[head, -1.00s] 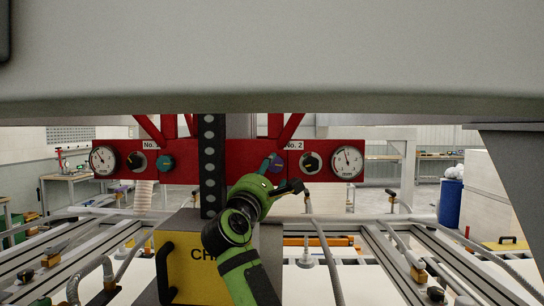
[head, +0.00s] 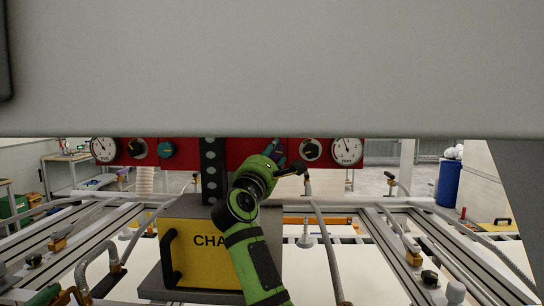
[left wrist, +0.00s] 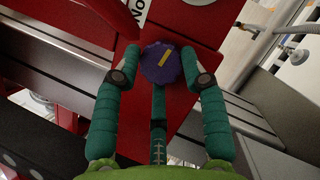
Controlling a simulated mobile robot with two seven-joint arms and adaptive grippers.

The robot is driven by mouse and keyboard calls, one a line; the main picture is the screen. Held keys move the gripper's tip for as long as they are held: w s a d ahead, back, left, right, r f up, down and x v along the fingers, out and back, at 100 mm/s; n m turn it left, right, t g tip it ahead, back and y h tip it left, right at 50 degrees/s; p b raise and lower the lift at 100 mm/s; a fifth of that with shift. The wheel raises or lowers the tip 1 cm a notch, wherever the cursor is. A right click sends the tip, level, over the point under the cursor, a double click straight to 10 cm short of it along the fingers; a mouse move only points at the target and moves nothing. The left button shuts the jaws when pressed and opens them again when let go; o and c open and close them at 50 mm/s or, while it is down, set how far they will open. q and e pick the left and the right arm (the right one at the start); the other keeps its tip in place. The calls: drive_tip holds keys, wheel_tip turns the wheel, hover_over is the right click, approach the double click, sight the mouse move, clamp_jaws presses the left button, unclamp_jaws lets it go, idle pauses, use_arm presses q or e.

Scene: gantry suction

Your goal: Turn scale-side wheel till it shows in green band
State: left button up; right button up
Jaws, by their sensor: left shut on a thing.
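A purple wheel (left wrist: 163,64) with a yellow mark sits on the red panel (left wrist: 190,105) in the left wrist view. My left gripper (left wrist: 160,68) is shut on it, with one teal finger on each side. In the head view my left gripper (head: 279,152) is at the red panel and mostly hides this wheel. A round white gauge (head: 347,150) with a dark needle is at the panel's right end. Its needle stands near upright; I cannot make out a green band. My right gripper is not in view.
A black knob (head: 311,150) is between my left gripper and the right gauge. A second gauge (head: 104,149), a black knob (head: 137,149) and a teal wheel (head: 166,149) are on the panel's left. A yellow-fronted box (head: 205,258) stands below. A grey beam (head: 270,70) covers the top.

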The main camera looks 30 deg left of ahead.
use_arm(q)
drive_tip(key=shift+m+h, duration=0.4)
drive_tip(key=shift+m, duration=0.4)
drive_tip(key=o, duration=1.1)
drive_tip(key=v, duration=1.2)
